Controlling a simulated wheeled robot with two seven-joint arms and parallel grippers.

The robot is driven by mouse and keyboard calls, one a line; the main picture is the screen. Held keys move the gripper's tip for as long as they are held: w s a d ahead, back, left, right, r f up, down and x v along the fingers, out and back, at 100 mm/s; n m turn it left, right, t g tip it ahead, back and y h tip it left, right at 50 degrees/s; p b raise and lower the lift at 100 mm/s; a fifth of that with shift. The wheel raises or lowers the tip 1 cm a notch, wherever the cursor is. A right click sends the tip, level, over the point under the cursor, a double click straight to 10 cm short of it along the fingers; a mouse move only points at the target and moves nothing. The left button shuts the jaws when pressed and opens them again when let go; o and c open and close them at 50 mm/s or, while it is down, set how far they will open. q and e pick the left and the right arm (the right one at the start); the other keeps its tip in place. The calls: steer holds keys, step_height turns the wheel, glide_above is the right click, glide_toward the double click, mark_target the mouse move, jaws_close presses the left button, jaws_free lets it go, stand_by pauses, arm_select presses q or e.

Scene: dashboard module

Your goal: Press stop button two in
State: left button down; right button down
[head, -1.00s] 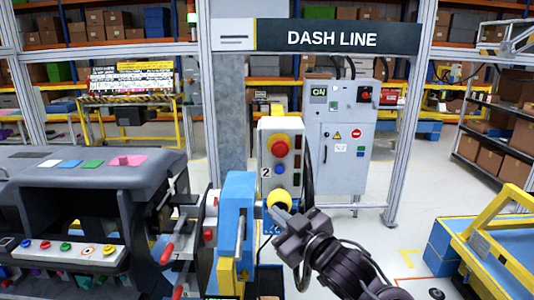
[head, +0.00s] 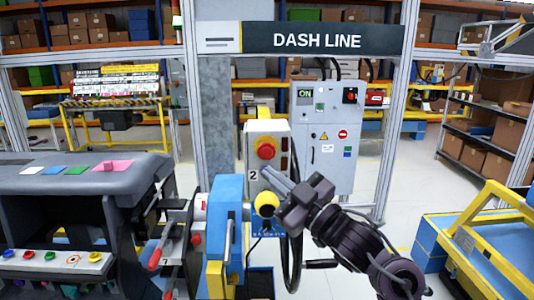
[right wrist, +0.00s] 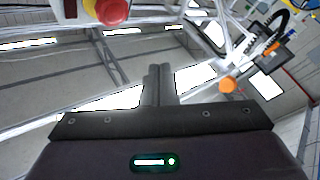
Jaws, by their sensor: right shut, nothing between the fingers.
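The stop button for station two is a red mushroom button (head: 265,148) on a yellow collar. It sits on the upper front of a light grey control box (head: 278,130) marked "2". It also shows in the right wrist view as a red button (right wrist: 112,10) at the top edge. My right gripper (head: 268,174) is shut and empty, its fingertips just below the button in the head view. In the right wrist view the shut fingers (right wrist: 157,84) point up and the button is ahead and to their left, apart from them. My left gripper is not in view.
A yellow round knob (head: 266,204) shows below the box beside a blue fixture (head: 225,225). The dashboard module (head: 85,195) fills the left. A grey cabinet (head: 328,160) stands behind. A blue and yellow cart (head: 440,245) is at the right, with open floor between.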

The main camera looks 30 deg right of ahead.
glide_toward(258, 150)
steer(key=x, duration=0.2)
steer(key=a+x, duration=0.1)
steer(key=x, duration=0.1)
steer(key=shift+r+p, duration=0.25)
steer(key=shift+p, duration=0.05)
steer(key=shift+w, duration=0.1)
stand_by(1.6)
steer(key=shift+w+d, duration=0.25)
steer(key=shift+w, duration=0.05)
steer(key=shift+w+d, duration=0.2)
steer(key=shift+w, duration=0.1)
stand_by(0.8)
steer(key=shift+s, duration=0.1)
steer(key=shift+s+a, duration=0.45)
steer(key=shift+s, duration=0.15)
steer(key=shift+s+a+f, duration=0.1)
steer(key=shift+s+a, duration=0.15)
steer(key=shift+s, duration=0.1)
steer(key=shift+s+a, duration=0.5)
steer(key=shift+s, duration=0.35)
steer(key=shift+s+a, duration=0.55)
steer(key=shift+s, duration=0.35)
